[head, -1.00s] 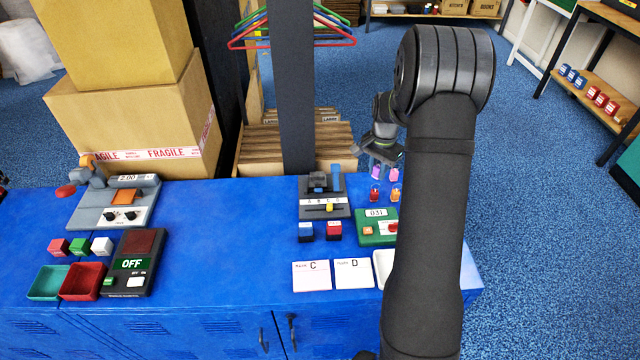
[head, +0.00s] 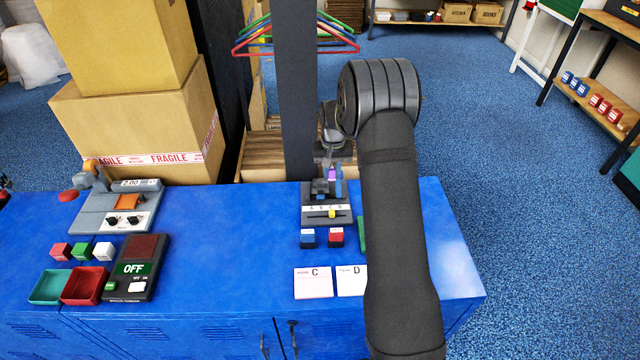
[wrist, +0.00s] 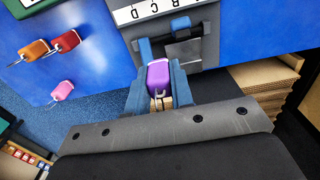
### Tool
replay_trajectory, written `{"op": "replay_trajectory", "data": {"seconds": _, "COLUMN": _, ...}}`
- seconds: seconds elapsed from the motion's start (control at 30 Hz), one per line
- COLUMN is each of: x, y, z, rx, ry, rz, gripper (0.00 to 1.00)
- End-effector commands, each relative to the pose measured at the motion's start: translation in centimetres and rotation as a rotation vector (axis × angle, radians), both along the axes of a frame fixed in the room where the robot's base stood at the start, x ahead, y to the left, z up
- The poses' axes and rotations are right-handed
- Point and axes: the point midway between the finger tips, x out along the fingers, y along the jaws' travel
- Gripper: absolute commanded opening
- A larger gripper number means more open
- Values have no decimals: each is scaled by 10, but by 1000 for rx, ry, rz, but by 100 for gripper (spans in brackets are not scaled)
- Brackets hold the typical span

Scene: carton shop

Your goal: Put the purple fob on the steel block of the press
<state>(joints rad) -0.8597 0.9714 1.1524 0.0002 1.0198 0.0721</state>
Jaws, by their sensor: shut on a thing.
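The purple fob (wrist: 158,77), with a small metal ring, is between the two grey-blue fingers of my gripper (wrist: 158,84) in the wrist view. My gripper is shut on it. In the head view the purple fob (head: 332,174) shows over the back of the dark press (head: 342,215) with the A B C D strip. In the wrist view the fob is just beside the press's grey steel block (wrist: 184,54), at its edge nearest the camera. I cannot tell whether fob and block touch. My arm hides part of the head view.
Orange (wrist: 34,50), red (wrist: 66,41) and pink (wrist: 62,90) fobs lie left in the wrist view. Blue (head: 307,238) and red (head: 336,236) blocks and cards (head: 313,282) are before the press. Cartons (head: 135,120) stand behind left; a dark post (head: 294,90) rises behind. Blue bench between devices is clear.

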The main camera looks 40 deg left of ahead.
Motion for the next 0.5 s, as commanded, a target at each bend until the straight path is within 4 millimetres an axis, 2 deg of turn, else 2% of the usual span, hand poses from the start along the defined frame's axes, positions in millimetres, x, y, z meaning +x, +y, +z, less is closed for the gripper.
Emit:
{"op": "replay_trajectory", "data": {"seconds": 0.1, "x": -8, "y": 22, "z": -15, "rx": -1, "ry": 1, "rz": 2, "gripper": 0}}
{"op": "replay_trajectory", "data": {"seconds": 0.2, "x": -12, "y": 33, "z": -21, "rx": 0, "ry": 0, "rz": 1, "gripper": 0}}
{"op": "replay_trajectory", "data": {"seconds": 0.37, "x": -14, "y": 38, "z": -28, "rx": 0, "ry": 0, "rz": -1, "gripper": 0}}
{"op": "replay_trajectory", "data": {"seconds": 0.5, "x": -14, "y": 37, "z": -46, "rx": -1, "ry": 1, "rz": -1, "gripper": 0}}
